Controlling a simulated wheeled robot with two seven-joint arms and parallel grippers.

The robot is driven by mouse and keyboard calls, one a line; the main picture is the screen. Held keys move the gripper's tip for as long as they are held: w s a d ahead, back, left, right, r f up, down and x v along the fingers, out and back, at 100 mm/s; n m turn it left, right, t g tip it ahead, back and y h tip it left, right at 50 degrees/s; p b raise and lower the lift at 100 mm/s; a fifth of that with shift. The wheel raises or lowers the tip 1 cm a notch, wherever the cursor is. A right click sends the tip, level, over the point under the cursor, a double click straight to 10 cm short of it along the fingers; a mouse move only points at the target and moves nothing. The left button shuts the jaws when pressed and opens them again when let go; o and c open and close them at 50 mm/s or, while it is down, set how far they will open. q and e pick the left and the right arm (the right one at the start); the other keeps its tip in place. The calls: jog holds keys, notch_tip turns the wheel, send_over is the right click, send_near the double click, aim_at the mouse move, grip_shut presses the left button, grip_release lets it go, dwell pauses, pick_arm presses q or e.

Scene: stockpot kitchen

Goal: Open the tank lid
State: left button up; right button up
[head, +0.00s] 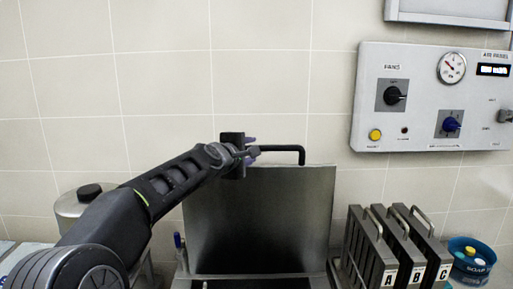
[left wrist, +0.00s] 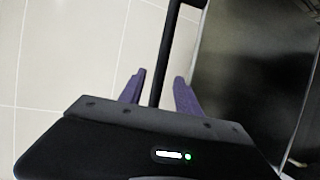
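The tank lid (head: 262,215) is a dark metal panel standing raised, near upright, in front of the tiled wall. Its black bar handle (head: 285,148) runs along the top edge and bends down at the right. The handle also shows in the left wrist view (left wrist: 162,65). My left gripper (head: 250,151) is at the handle's left end. In the left wrist view its two purple fingers (left wrist: 160,80) stand apart on either side of the bar, with gaps visible. The tank's dark opening (head: 255,283) is at the bottom edge, mostly cut off. My right gripper is out of view.
Several grey cases (head: 395,250) with handles, labelled A, B, C, stand right of the tank. A blue soap tub (head: 470,262) is beyond them. A control panel (head: 432,98) hangs on the right wall. A metal pot (head: 75,205) stands behind my left arm.

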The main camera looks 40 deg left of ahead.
pick_arm(q)
jog(key=x, duration=0.7)
jog(key=shift+w+p, duration=0.3)
jog(key=shift+p, duration=0.1)
jog(key=shift+a+f, duration=0.15)
jog(key=shift+c, duration=0.3)
grip_shut()
dwell(0.6)
